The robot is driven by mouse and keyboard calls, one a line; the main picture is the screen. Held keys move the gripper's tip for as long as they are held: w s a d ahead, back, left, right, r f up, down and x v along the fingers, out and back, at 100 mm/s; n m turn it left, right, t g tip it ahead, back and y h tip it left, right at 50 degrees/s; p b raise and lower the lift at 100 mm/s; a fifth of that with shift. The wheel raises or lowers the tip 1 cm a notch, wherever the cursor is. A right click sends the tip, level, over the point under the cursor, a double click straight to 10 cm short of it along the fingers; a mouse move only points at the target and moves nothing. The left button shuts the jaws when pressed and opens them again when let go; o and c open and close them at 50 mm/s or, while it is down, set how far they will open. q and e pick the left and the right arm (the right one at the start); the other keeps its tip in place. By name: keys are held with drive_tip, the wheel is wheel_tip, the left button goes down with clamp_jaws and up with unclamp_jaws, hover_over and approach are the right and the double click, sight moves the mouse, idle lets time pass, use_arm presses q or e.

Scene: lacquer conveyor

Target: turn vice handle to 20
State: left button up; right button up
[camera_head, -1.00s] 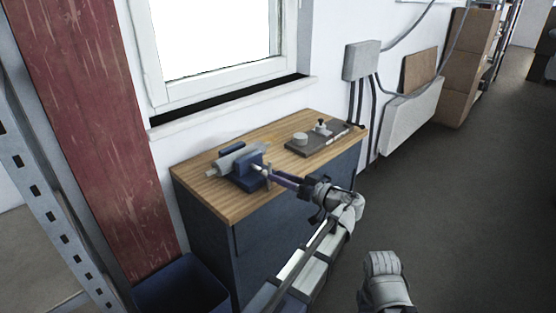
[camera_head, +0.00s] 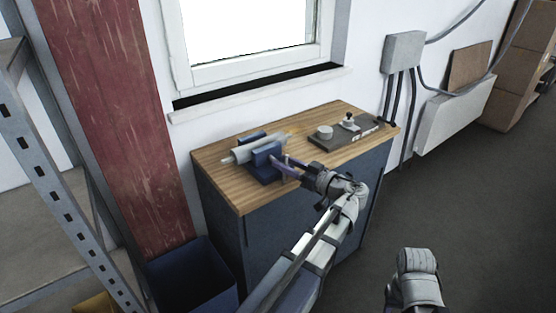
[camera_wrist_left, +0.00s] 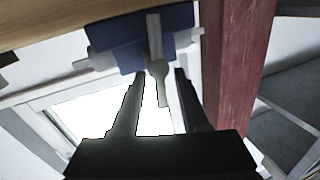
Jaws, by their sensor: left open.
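The vice (camera_head: 264,165) is blue with a light grey cylindrical part, and it sits on the left half of the wooden bench top. In the left wrist view the vice (camera_wrist_left: 128,58) appears at the top, with its grey bar handle (camera_wrist_left: 155,38) pointing down toward my gripper. My left gripper (camera_head: 281,167) is at the front of the vice. In the left wrist view the open fingers of my left gripper (camera_wrist_left: 158,76) stand on either side of the handle's lower end, with visible gaps. The handle's scale is not readable. My right gripper does not show.
The wooden bench (camera_head: 225,178) has a dark plate (camera_head: 342,138) with small parts on its right side. A dark blue bin (camera_head: 190,278) stands at the bench's left, beside a red post (camera_head: 110,120) and metal shelving (camera_head: 60,180). Open floor lies to the right.

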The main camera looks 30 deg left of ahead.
use_arm(q)
drive_tip(key=shift+w+a, duration=0.2)
drive_tip(key=shift+a, duration=1.25)
clamp_jaws()
